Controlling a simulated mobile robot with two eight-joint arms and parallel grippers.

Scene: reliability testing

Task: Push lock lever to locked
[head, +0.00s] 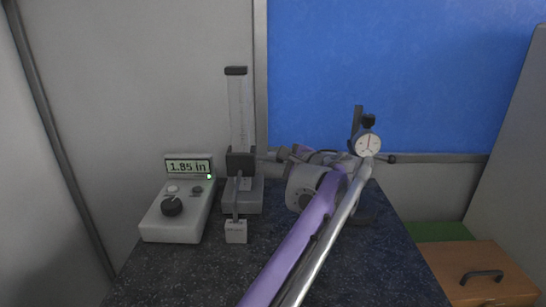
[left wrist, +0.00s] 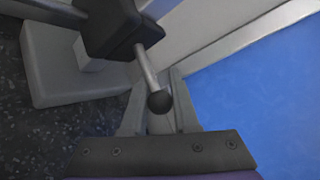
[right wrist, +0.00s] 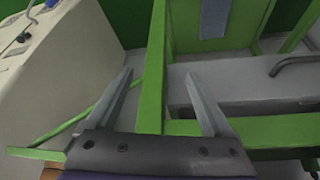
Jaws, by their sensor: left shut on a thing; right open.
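The lock lever (left wrist: 147,70) is a short metal rod with a black ball knob (left wrist: 160,102). In the left wrist view it sticks out of a black slider block (left wrist: 120,27). The block also shows in the head view (head: 240,162), on an upright grey column. My left gripper (left wrist: 158,108) is shut on the knob, one finger on each side. In the head view my left gripper (head: 264,156) reaches the block from the right, and the lever is mostly hidden there. My right gripper (right wrist: 163,95) is open and empty, away from the fixture.
A control box (head: 178,212) reading 1.85 in stands left of the column (head: 240,110). A dial gauge (head: 368,144) stands to the right, behind my arm. The speckled dark tabletop (head: 190,275) is clear in front. A green frame (right wrist: 153,60) is near my right gripper.

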